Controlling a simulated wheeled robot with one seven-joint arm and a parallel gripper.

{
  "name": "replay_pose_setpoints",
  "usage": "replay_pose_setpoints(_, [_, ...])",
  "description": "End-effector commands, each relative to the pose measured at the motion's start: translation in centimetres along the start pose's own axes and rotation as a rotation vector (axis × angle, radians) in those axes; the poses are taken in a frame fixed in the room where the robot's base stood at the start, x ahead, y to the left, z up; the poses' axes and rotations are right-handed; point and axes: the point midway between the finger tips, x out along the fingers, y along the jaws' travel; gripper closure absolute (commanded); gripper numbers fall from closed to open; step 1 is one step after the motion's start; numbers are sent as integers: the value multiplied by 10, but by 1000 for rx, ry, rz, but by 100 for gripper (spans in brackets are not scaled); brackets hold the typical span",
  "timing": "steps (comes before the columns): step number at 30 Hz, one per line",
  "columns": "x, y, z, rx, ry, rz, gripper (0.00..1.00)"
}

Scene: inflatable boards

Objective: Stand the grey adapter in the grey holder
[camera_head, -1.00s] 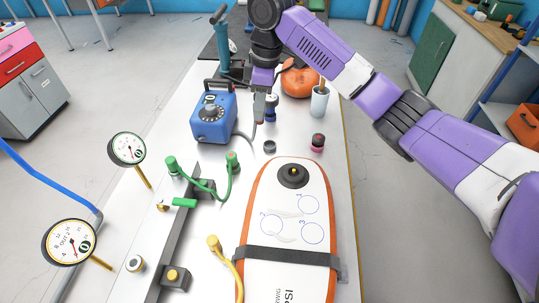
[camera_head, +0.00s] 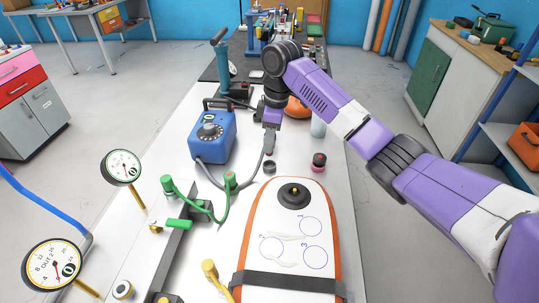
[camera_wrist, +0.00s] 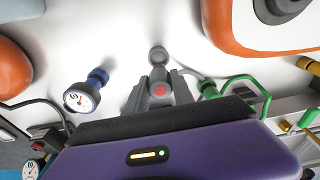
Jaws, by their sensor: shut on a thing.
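My gripper (camera_head: 270,148) points down over the white table and is shut on the grey adapter (camera_wrist: 159,76), at the end of the grey hose from the blue pump. The small round grey holder (camera_head: 269,167) stands on the table just below and in front of the fingertips in the head view. In the wrist view the holder (camera_wrist: 157,53) shows just beyond the fingertips. The adapter appears above the holder and apart from it; the exact gap cannot be told.
The blue pump (camera_head: 212,137) stands left of my gripper. A pink holder with a black-topped piece (camera_head: 319,161) is to the right. The inflatable board (camera_head: 290,215) lies in front, with the green hose (camera_head: 200,208) at its left. A blue-collared gauge (camera_wrist: 82,97) stands nearby.

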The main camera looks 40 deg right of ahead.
Motion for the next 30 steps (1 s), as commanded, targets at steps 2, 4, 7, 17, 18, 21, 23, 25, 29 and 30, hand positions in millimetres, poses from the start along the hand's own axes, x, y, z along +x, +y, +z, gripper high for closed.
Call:
replay_pose_setpoints(2, [9, 0, 1, 1, 0, -1, 100])
replay_pose_setpoints(4, [14, 0, 2, 1, 0, -1, 100])
replay_pose_setpoints(7, [18, 0, 2, 1, 0, -1, 100])
replay_pose_setpoints(17, [57, 0, 7, 0, 0, -1, 100])
replay_pose_setpoints(18, [58, 0, 7, 0, 0, 0, 100])
replay_pose_setpoints(21, [57, 0, 7, 0, 1, 0, 100])
replay_pose_setpoints(23, [57, 0, 7, 0, 1, 0, 100])
replay_pose_setpoints(25, [58, 0, 7, 0, 1, 0, 100])
replay_pose_setpoints(29, [60, 0, 7, 0, 0, 1, 63])
replay_pose_setpoints(30, [60, 0, 7, 0, 0, 1, 55])
